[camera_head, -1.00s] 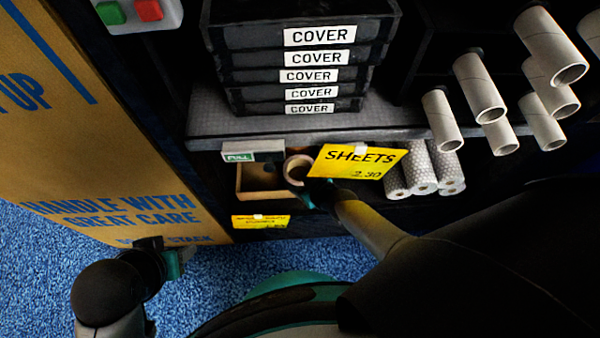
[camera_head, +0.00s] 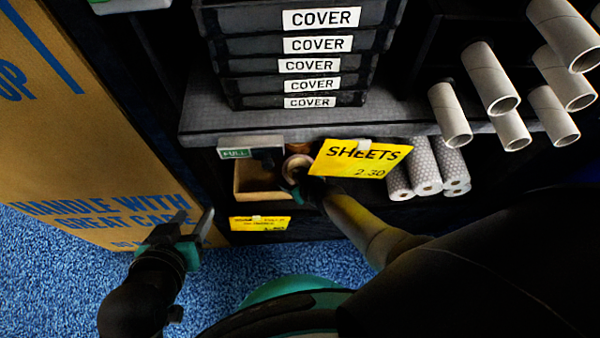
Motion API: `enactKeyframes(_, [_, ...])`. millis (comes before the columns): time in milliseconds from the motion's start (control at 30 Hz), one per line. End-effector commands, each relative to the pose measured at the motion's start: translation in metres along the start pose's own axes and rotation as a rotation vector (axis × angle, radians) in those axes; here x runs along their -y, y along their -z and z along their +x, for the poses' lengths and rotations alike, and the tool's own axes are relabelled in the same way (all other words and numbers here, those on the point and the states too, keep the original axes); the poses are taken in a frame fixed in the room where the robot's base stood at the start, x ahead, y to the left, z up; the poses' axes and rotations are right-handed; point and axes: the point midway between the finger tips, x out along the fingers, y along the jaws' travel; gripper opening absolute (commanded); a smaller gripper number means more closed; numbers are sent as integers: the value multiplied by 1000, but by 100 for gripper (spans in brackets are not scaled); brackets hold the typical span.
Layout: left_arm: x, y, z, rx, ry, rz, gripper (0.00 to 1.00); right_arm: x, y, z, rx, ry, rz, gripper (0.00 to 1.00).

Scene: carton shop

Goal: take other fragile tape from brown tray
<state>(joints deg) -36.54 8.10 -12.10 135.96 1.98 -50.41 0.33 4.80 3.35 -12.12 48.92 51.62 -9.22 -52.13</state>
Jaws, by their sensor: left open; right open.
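The brown tray (camera_head: 257,195) sits in the lower shelf under the grey ledge, its interior dark. A pale tape roll (camera_head: 297,163) shows at the tray's right side, partly hidden by my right gripper and the yellow SHEETS card; I cannot read any marking on it. My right gripper (camera_head: 292,180) is open, its fingers at the roll; whether they touch it I cannot tell. My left gripper (camera_head: 196,216) is open and empty, pointing up, in front of the large carton and left of the tray.
Bubble-wrap rolls (camera_head: 425,178) lie to the right. The large carton (camera_head: 110,190) closes the left side.

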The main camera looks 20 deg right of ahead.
Motion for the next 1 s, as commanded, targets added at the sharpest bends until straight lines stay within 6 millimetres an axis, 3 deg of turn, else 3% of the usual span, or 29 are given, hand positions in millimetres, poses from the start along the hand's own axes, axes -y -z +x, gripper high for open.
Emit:
enactKeyframes(167, [0,0,0,0,0,0,51,0,0,0,0,0,0,57])
enactKeyframes(667, [0,0,0,3,0,0,51,0,0,0,-1,0,0,1])
enactKeyframes(1000, [0,0,0,3,0,0,51,0,0,0,0,0,0,0])
